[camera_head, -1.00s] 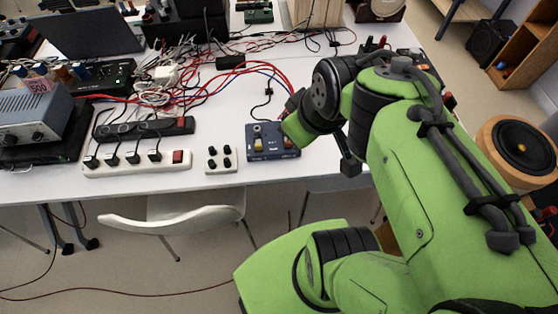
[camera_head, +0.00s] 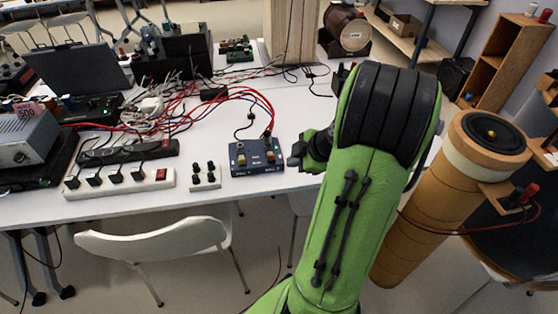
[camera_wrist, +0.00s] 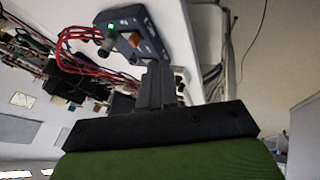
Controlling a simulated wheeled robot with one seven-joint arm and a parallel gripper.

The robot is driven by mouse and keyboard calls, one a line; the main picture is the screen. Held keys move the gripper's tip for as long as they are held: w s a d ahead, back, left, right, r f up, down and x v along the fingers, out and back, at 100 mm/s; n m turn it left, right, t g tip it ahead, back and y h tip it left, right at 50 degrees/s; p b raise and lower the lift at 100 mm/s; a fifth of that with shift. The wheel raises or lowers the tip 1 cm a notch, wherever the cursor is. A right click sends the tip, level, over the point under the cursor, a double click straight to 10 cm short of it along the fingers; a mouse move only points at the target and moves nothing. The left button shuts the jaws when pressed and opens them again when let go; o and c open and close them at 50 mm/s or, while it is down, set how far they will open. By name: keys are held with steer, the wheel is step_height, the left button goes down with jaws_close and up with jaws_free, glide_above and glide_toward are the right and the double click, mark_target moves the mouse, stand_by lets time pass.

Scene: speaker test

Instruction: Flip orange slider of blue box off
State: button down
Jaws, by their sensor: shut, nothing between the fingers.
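My gripper (camera_head: 296,157) is just right of the box, partly hidden by my arm. In the wrist view the box (camera_wrist: 150,28) is tilted at the top, with a lit green light and an orange slider (camera_wrist: 135,39). My gripper (camera_wrist: 158,66) is shut and empty there, its fingers pointing toward the box. I cannot tell whether they touch it or how the sliders are set.
Red and blue cables lie behind the box. A small white block with black knobs (camera_head: 204,177) and a white power strip (camera_head: 118,181) are left of it. A white chair (camera_head: 155,245) stands before the table. A wooden column with a speaker (camera_head: 450,195) is at the right.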

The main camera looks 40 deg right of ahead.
steer(key=b, duration=0.3)
glide_toward(274, 161)
steer(key=a+f, duration=0.4)
steer(key=shift+a, duration=0.1)
steer(key=w+d, duration=0.2)
steer(key=w, duration=0.1)
steer(key=shift+w+f, duration=0.1)
steer(key=shift+w+d, duration=0.15)
steer(key=shift+w, duration=0.1)
steer(key=shift+w+d, duration=0.7)
steer(key=shift+w, duration=0.3)
